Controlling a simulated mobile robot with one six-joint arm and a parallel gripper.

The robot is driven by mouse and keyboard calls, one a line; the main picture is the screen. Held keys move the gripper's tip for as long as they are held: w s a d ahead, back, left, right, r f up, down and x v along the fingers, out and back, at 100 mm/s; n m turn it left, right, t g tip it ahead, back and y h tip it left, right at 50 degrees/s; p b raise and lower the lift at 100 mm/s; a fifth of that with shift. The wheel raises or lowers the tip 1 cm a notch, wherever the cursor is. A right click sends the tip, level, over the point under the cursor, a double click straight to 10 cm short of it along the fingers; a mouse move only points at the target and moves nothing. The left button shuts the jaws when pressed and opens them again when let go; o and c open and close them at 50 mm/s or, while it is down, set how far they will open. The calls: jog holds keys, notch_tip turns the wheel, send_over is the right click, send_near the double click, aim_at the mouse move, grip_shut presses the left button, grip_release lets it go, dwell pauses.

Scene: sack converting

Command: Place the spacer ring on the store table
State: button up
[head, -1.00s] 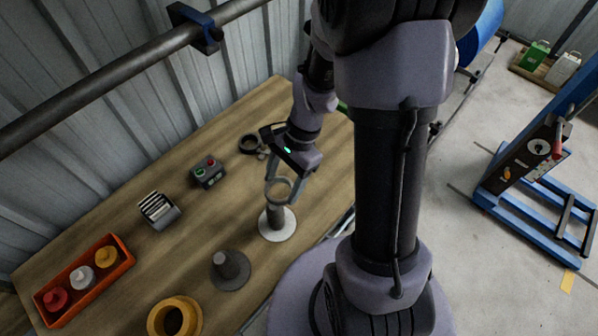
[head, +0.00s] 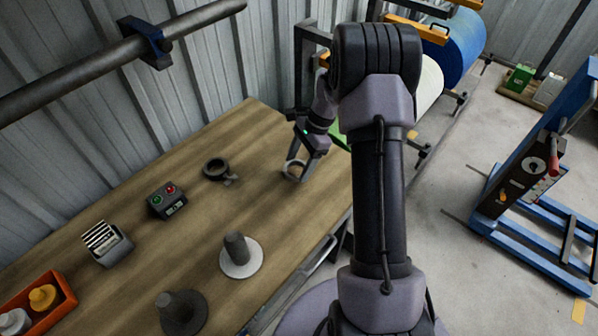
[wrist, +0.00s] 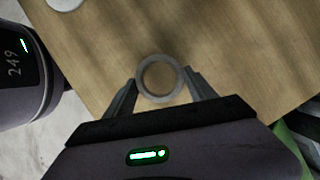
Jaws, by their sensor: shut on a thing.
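The spacer ring (head: 294,170) is a grey metal ring low over the wooden store table (head: 190,220), near its far right end. My gripper (head: 297,163) is shut on the ring. In the wrist view the ring (wrist: 160,78) sits between the two fingertips of my gripper (wrist: 161,84), with bare wood showing through its hole. I cannot tell whether the ring touches the table top.
A light-based peg stand (head: 240,256) and a dark-based one (head: 182,311) stand nearer on the table. A black ring-shaped tool (head: 216,169), a button box (head: 167,200) and a card holder (head: 107,243) lie to the left. Wood around the ring is clear.

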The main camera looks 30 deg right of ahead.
jog(key=shift+w+d+f+b, duration=0.2)
jog(key=shift+f+b, duration=0.3)
jog(key=shift+f, duration=0.4)
jog(key=shift+w+d+f+b, duration=0.1)
jog(key=shift+w+f+b, duration=0.15)
jog(key=shift+f+b, duration=0.45)
jog(key=shift+f, duration=0.2)
jog(key=shift+f, duration=0.15)
jog(key=o, duration=1.7)
